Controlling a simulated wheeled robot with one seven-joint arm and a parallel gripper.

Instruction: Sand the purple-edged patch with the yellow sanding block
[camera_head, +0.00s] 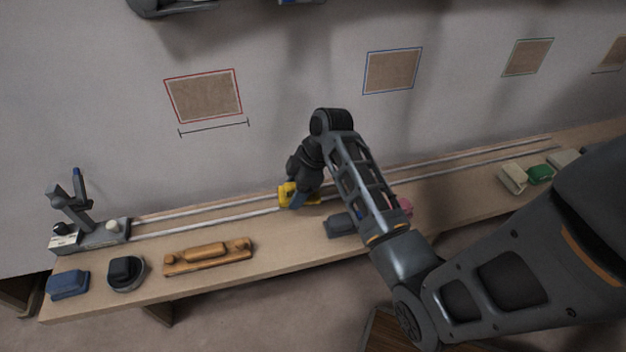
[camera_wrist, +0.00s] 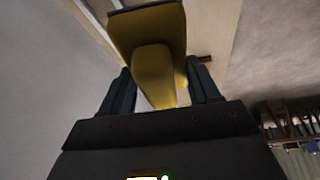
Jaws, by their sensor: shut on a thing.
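My gripper (camera_head: 299,197) is shut on the yellow sanding block (camera_head: 286,192), low over the bench by the rails. Whether the block touches the bench I cannot tell. In the wrist view the block (camera_wrist: 148,30) sits between the two fingers of my gripper (camera_wrist: 162,88). On the wall are a red-edged patch (camera_head: 204,96), a blue-edged patch (camera_head: 393,71) and a green-edged patch (camera_head: 527,57). Another patch (camera_head: 612,53) is cut off at the right edge; its edge colour is unclear. I see no clearly purple edge.
The long bench (camera_head: 300,248) carries two rails. On it are a clamp-like device (camera_head: 95,228), a blue block (camera_head: 68,284), a round dark tool (camera_head: 126,273), a wooden plane-like tool (camera_head: 208,256), a grey block (camera_head: 342,225), a partly hidden pink thing (camera_head: 405,205) and a green block (camera_head: 540,174).

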